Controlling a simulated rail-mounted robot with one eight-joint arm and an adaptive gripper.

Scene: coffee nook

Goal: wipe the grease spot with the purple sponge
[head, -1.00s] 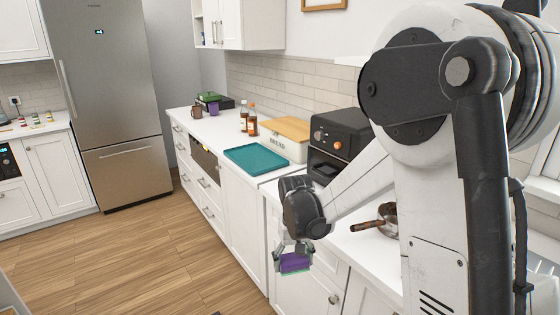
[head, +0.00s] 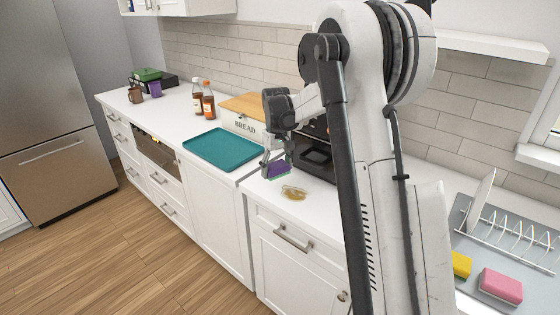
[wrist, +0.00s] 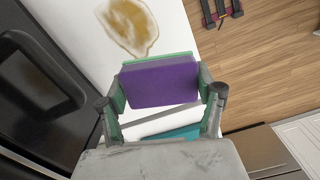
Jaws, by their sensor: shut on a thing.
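My gripper (head: 277,169) is shut on the purple sponge (wrist: 158,86), which has a green layer along its far edge. In the head view the purple sponge (head: 278,170) hangs above the white counter, just behind and left of the grease spot (head: 293,192). The grease spot is a yellow-brown smear on the counter. In the wrist view the grease spot (wrist: 130,26) lies beyond the sponge, toward the top, and the sponge does not cover it.
A teal tray (head: 222,149) lies left of my gripper. The bread box (head: 248,124) and a black oven (head: 316,155) stand behind. Two bottles (head: 203,100) stand farther left. A yellow sponge (head: 461,265) and a pink sponge (head: 501,287) lie by the dish rack (head: 510,238) at right.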

